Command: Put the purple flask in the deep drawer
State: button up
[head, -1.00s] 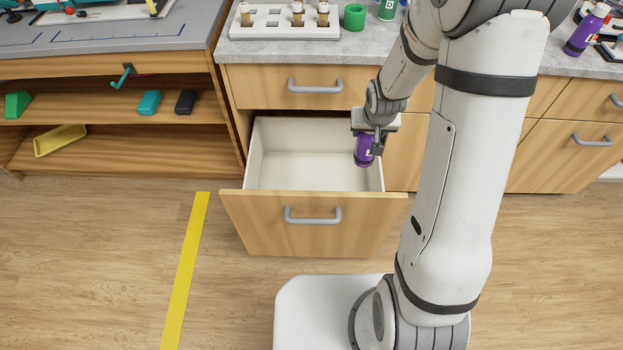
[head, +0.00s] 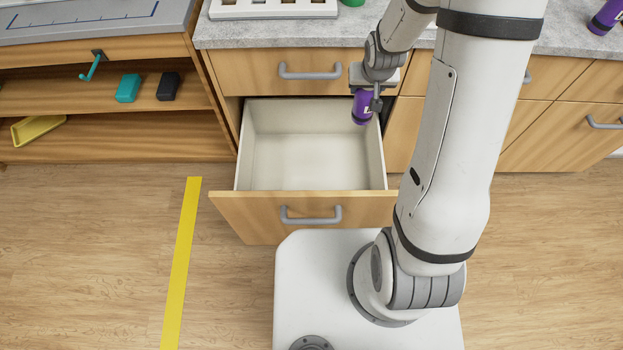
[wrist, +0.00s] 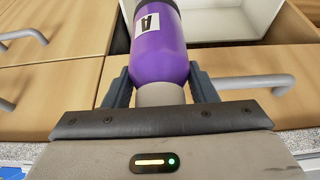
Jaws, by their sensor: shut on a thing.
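The purple flask (head: 362,107) is held in my gripper (head: 374,98) at the right rear of the open deep drawer (head: 296,213). In the wrist view the flask (wrist: 159,50) shows a white label with a letter A and a dark end, and my gripper (wrist: 158,88) is shut around its grey neck. In the head view the flask hangs with its dark end down, over or near the drawer's right wall. I cannot tell its exact height above the drawer. The drawer's white inside is empty where I see it.
A closed drawer with a grey handle (head: 310,71) is above the open one. A grey counter (head: 250,33) bears a white rack (head: 272,8) and another purple bottle (head: 608,16) at the far right.

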jog(key=a+f+n+b, duration=0.1)
jog(key=a+f+b, duration=0.2)
jog(key=f+b, duration=0.7)
jog(key=a+f+n+y+b, duration=0.1)
jog(key=a+f+b, duration=0.3)
jog(key=f+b, duration=0.7)
jog(key=a+f+n+y+b, duration=0.1)
jog(key=a+f+n+b, duration=0.2)
jog(key=f+b, duration=0.8)
notch_tip(320, 180, down, 18)
jog(key=shift+s+a+f+g, duration=0.1)
jog(key=shift+s+a+g, duration=0.2)
jog(key=shift+a, duration=0.05)
jog(key=shift+f+b, duration=0.1)
jog(key=shift+b, duration=0.25)
jog(key=o, duration=1.1)
